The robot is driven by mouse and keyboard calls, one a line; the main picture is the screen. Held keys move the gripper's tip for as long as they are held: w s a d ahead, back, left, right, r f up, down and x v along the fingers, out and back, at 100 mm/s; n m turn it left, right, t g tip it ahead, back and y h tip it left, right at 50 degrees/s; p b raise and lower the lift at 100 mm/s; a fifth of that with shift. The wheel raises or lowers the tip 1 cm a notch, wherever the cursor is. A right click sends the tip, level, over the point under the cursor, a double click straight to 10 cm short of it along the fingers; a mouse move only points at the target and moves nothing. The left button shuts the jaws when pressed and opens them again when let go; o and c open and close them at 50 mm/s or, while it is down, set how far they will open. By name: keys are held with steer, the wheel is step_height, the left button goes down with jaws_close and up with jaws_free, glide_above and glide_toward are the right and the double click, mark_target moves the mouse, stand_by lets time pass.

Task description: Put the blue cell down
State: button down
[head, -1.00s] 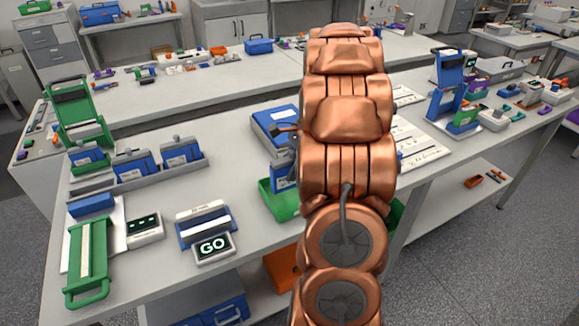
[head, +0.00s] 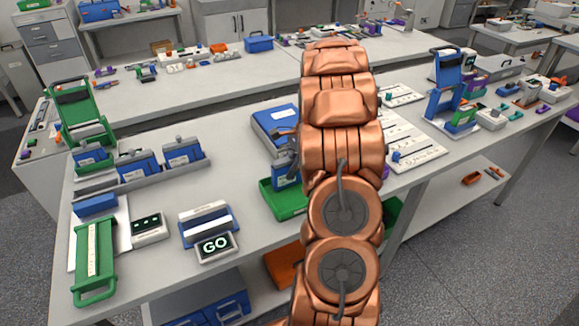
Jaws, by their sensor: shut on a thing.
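A blue cell (head: 284,176) with a pale label stands upright at the green tray (head: 288,208), in the middle of the bench. My gripper (head: 291,152) is at the top of this cell and shut on it. My copper arm hides most of the gripper and the right side of the cell and tray. I cannot tell whether the cell's base touches the tray floor. Other blue cells (head: 137,167) stand in a grey rack (head: 147,184) at the left.
A blue case (head: 274,124) lies just behind the green tray. A GO display (head: 215,247) with a blue-and-white block, a green-handled fixture (head: 94,262) and a small meter (head: 148,229) are at front left. A white labelled panel (head: 413,143) lies right of my arm.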

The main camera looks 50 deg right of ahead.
steer(key=shift+f, duration=0.25)
steer(key=shift+f, duration=0.1)
steer(key=c, duration=0.9)
jaws_free()
steer(key=shift+b+v, duration=1.95)
steer(key=shift+v, duration=4.15)
